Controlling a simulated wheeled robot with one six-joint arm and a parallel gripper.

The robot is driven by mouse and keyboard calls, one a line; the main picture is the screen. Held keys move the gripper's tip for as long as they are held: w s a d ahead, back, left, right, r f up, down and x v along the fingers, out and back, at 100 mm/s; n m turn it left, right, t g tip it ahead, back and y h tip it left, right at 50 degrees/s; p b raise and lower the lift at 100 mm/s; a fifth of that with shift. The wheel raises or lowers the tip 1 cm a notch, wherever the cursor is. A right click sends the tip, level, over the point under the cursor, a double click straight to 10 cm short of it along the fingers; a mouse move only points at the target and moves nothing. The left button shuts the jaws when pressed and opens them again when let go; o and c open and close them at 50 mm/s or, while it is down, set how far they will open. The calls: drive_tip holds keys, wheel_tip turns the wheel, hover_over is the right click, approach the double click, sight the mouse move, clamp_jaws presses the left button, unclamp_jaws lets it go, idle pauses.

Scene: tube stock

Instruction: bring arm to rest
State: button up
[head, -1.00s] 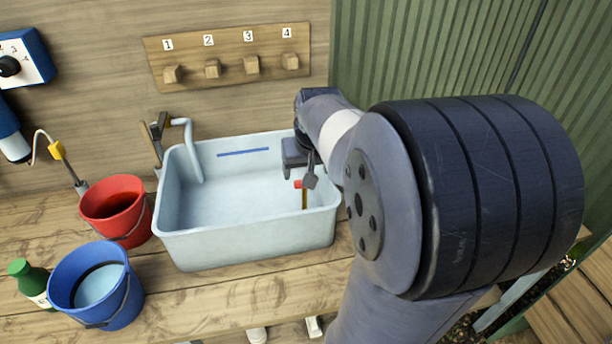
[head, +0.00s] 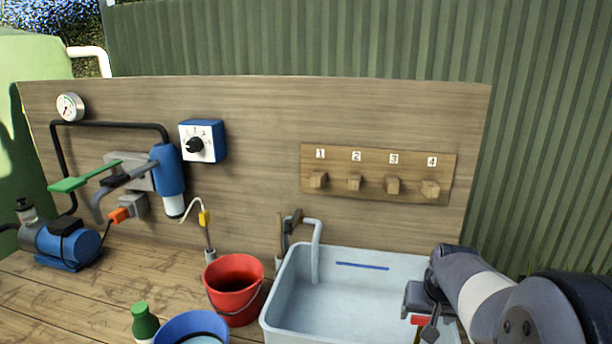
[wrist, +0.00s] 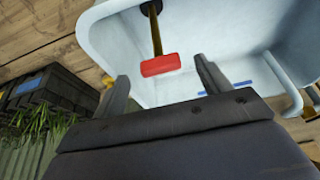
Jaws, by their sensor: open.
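My arm comes in from the lower right in the head view, over the right end of the pale blue basin (head: 290,318). My gripper (head: 426,322) is above that end and is partly cut off by the frame's lower edge. In the wrist view my gripper (wrist: 165,82) has its two fingers wide apart with nothing held between them.
A red bucket (head: 235,305), a blue bucket (head: 180,328) and a green bottle (head: 145,322) stand left of the basin. A numbered peg board (head: 378,172) and a blue dial box (head: 203,142) are on the wooden wall. A dark crate (wrist: 48,95) shows in the wrist view.

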sight(424, 319)
drive_tip(key=x, duration=0.6)
drive_tip(key=shift+r, duration=0.1)
idle(0.3)
